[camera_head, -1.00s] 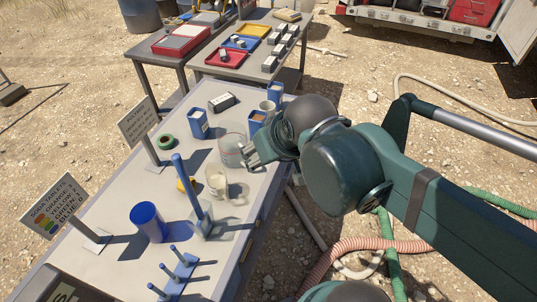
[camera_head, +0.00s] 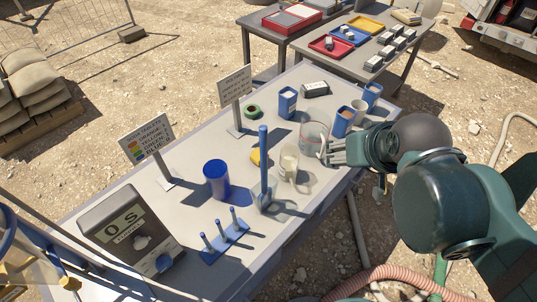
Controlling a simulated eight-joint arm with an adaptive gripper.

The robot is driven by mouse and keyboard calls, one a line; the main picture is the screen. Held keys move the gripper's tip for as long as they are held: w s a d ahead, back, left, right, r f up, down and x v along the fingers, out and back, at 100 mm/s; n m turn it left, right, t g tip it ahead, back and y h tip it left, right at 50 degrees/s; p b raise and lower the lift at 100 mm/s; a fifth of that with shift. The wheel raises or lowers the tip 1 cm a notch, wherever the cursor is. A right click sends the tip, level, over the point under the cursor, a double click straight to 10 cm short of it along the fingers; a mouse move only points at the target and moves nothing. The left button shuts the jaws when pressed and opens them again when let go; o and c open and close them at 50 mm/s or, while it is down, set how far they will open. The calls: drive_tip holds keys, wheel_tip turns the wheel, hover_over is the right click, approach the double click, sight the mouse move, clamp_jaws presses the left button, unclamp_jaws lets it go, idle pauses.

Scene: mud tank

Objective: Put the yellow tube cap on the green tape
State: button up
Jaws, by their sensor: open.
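The green tape (camera_head: 253,112) is a small ring lying flat on the table behind the blue post, close to the upright sign. A yellow piece (camera_head: 255,157), which looks like the yellow tube cap, lies on the table just left of the blue post; the post partly hides it. My gripper (camera_head: 326,149) is open, with nothing visible between its fingers. It is at the right side of the table, beside the clear beaker, and right of both the yellow piece and the tape.
The clear beaker (camera_head: 314,134), a cream-filled cup (camera_head: 289,162) and the tall blue post (camera_head: 264,165) stand between my gripper and the yellow piece. A blue cylinder (camera_head: 216,178) and blue peg rack (camera_head: 225,240) are nearer. Blue containers (camera_head: 288,101) stand farther back.

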drive_tip(key=w, duration=0.2)
drive_tip(key=n+g+p, duration=0.2)
drive_tip(key=n+g, duration=0.5)
drive_tip(key=n, duration=0.2)
hover_over(257, 151)
wheel_tip(257, 151, down, 22)
drive_tip(key=shift+d+r, duration=0.1)
drive_tip(key=shift+r, duration=0.05)
drive_tip(key=shift+w+a+f, duration=0.1)
drive_tip(key=shift+a+f, duration=0.1)
drive_tip(key=shift+f, duration=0.15)
drive_tip(key=shift+f+b, duration=0.1)
drive_tip(key=shift+b, duration=0.2)
drive_tip(key=shift+f, duration=1.2)
